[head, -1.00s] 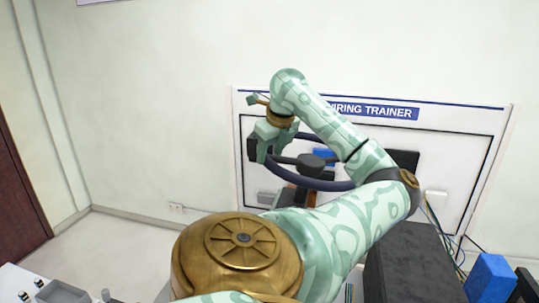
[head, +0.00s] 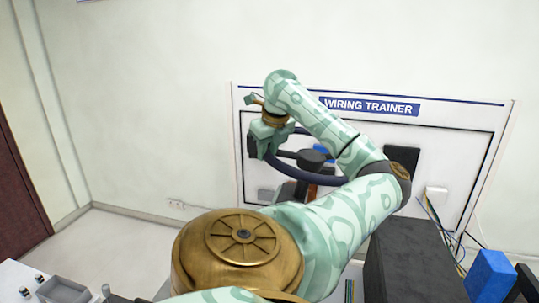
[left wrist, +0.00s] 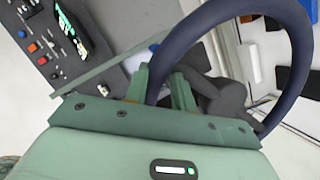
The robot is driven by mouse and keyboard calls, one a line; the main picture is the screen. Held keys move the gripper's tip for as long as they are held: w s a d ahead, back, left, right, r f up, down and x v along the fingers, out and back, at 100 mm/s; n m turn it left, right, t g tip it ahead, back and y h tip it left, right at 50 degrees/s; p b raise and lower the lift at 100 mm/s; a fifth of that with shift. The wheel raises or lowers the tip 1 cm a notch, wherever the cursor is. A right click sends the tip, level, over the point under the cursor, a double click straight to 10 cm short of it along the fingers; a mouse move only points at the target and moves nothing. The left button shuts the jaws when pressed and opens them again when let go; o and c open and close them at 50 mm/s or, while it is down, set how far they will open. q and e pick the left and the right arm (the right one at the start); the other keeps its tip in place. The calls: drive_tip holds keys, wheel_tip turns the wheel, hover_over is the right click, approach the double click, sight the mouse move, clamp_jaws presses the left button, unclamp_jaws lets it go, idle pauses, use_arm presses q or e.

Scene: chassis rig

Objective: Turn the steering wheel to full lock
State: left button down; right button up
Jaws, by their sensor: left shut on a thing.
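The steering wheel (head: 322,181) has a dark navy rim and stands in front of the white trainer board, partly hidden behind my left arm in the head view. My left gripper (head: 266,142) is at the left side of the rim, shut on it. In the left wrist view the rim (left wrist: 291,25) arcs from between the two green fingers of my left gripper (left wrist: 166,90) up and around to the right. The grey hub and spokes (left wrist: 220,95) lie right of the fingers. My right gripper is not in view.
The board (head: 450,125) reads "WIRING TRAINER". A dark box (head: 408,262) and a blue block (head: 490,275) stand at the lower right, with loose wires (head: 440,222) close by. A grey tray (head: 62,291) lies lower left. A panel with buttons (left wrist: 60,45) shows in the wrist view.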

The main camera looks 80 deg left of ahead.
use_arm(q)
drive_tip(key=shift+r, duration=0.1)
drive_tip(key=c, duration=1.2)
unclamp_jaws()
drive_tip(key=shift+o, duration=0.2)
drive_tip(key=shift+a, duration=0.15)
drive_tip(key=b+v, duration=0.1)
drive_tip(key=v, duration=1.5)
